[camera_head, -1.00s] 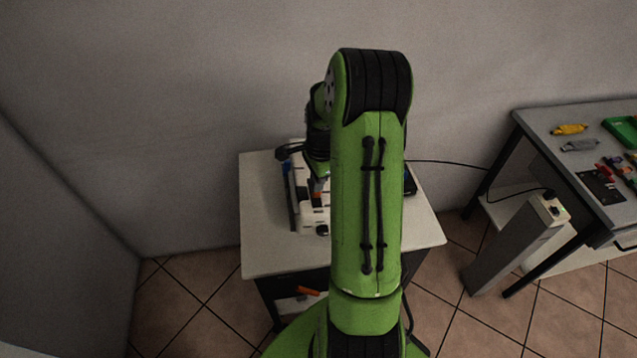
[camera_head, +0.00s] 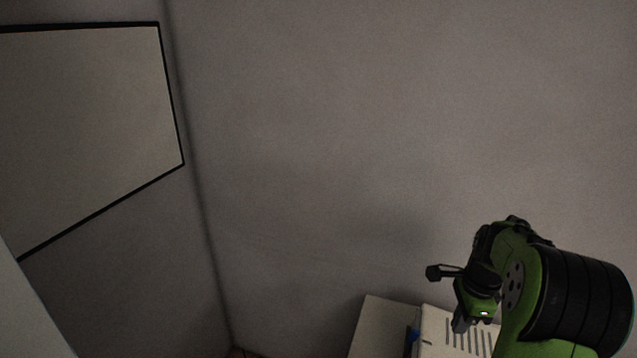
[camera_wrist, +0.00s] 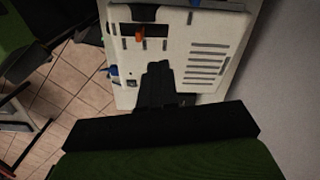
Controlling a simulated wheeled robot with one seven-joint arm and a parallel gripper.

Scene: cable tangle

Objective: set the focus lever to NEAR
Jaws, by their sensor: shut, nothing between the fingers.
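A white device with dark vent slots (camera_wrist: 205,62) fills the upper middle of the wrist view. An orange lever (camera_wrist: 139,34) sits in a dark slot near its top; I take this as the focus lever. No NEAR marking can be read. My gripper (camera_wrist: 158,68) is shut and empty, and its tip shows over the device below the lever. I cannot tell whether it touches the device. In the head view my gripper (camera_head: 461,326) is at the lower right, in front of the device (camera_head: 450,322), whose lower part is cut off. The lever is not visible there.
The device stands on a pale table (camera_head: 378,325) against a grey wall. A blue part (camera_wrist: 114,71) shows at the device's left side. A framed white board (camera_head: 90,120) hangs on the left wall. Tiled floor (camera_wrist: 70,85) lies left of the device.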

